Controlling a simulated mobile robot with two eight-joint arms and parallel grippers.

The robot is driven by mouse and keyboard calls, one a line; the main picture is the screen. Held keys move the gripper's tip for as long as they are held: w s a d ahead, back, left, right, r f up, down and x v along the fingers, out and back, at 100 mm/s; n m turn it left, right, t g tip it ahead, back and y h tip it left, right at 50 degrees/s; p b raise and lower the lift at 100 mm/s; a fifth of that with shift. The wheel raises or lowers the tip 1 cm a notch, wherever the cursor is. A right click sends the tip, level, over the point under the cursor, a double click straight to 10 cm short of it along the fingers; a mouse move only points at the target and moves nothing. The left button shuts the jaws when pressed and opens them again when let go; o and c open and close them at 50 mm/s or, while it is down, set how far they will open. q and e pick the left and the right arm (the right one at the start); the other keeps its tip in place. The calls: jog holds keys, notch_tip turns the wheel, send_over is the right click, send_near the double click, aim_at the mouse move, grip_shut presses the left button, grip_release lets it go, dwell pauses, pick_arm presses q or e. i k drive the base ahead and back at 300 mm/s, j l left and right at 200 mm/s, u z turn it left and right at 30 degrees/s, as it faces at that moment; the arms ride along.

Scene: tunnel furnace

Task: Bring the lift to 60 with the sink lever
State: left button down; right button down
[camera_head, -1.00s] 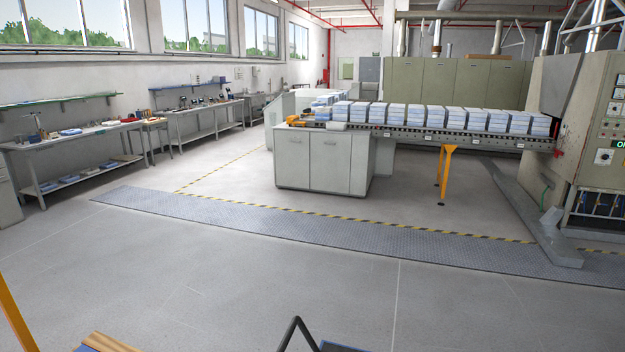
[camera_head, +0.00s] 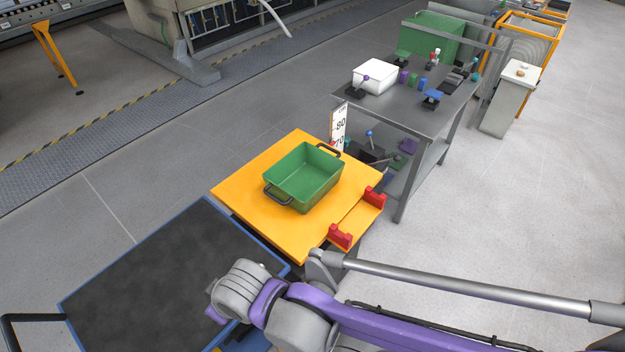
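The lift has an orange platform (camera_head: 243,186), with a green crate (camera_head: 305,176) with dark handles resting on it and two red blocks at its near right edge. A white scale (camera_head: 339,125) stands behind the platform; 80 and 70 are readable and its lower part is hidden. Beside the scale, a lever with a blue knob (camera_head: 369,133) and one with a green knob (camera_head: 398,158) show by the grey table; I cannot tell which is the sink lever. My purple and grey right arm crosses the bottom right; its gripper is not visible. My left gripper is out of view.
A dark-topped cart (camera_head: 150,285) with blue edges stands close to the platform's left. The grey table (camera_head: 405,105) behind the lift carries a white box (camera_head: 375,77) and small coloured items.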

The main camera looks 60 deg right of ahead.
aim_at(368, 133)
jog(key=z, duration=2.1)
